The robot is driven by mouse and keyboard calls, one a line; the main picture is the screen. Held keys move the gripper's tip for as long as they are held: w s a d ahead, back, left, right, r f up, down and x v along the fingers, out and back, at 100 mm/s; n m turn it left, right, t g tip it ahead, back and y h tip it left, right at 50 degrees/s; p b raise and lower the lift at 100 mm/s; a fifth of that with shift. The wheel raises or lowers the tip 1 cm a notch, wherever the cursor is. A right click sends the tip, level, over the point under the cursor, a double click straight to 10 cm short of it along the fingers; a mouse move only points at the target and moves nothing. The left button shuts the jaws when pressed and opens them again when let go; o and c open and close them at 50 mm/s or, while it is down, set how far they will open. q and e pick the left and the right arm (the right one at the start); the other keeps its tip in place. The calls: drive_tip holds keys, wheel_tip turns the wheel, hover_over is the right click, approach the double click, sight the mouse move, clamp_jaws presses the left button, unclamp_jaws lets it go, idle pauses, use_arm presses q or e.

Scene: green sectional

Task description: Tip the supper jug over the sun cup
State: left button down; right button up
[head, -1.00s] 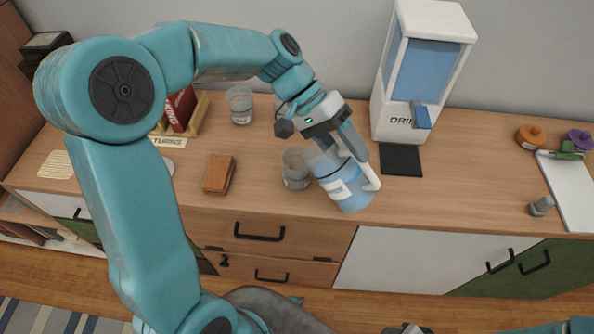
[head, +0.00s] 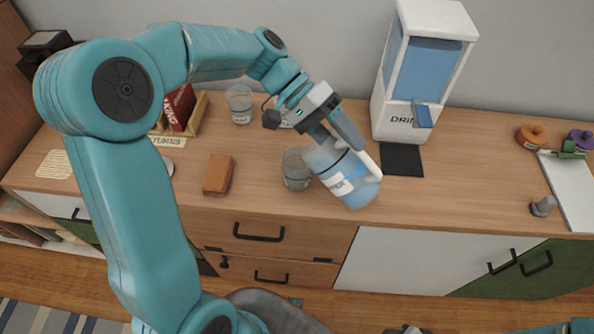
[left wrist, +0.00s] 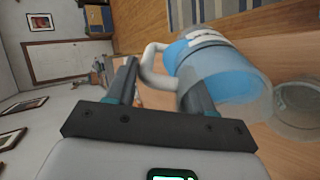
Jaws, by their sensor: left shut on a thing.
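The supper jug (head: 345,182) is clear with blue liquid, a white handle and a partly readable label. My left gripper (head: 350,140) is shut on its handle. The jug is tilted, its mouth leaning left toward a clear grey cup (head: 296,172) close beside it. In the left wrist view the jug (left wrist: 215,75) shows right of the fingers, and the cup (left wrist: 298,108) is by its rim. No stream of liquid is visible. Another clear cup (head: 240,104) stands farther back left. The cup labels are too small to read. Part of my right gripper (head: 405,330) shows at the bottom edge.
A white drink dispenser (head: 425,70) stands at the back, with a dark mat (head: 401,160) before it. An orange-brown block (head: 217,175) lies left of the near cup. A book rack is back left. The counter between mat and white board (head: 570,190) is mostly clear.

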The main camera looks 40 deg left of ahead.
sight(330, 137)
use_arm(q)
drive_tip(key=shift+a+r, duration=0.1)
idle(0.3)
drive_tip(key=shift+a+r+h, duration=0.25)
drive_tip(key=shift+h, duration=0.25)
drive_tip(key=shift+a+r, duration=0.1)
idle(0.4)
drive_tip(key=shift+a+r+h+b, duration=0.2)
drive_tip(key=shift+a+h+b, duration=0.15)
drive_tip(key=shift+h+b, duration=0.25)
idle(0.7)
drive_tip(key=shift+a+r, duration=0.1)
drive_tip(key=shift+a+r+h, duration=0.15)
drive_tip(key=shift+a+h, duration=0.15)
drive_tip(key=shift+h, duration=0.2)
idle(0.6)
idle(0.4)
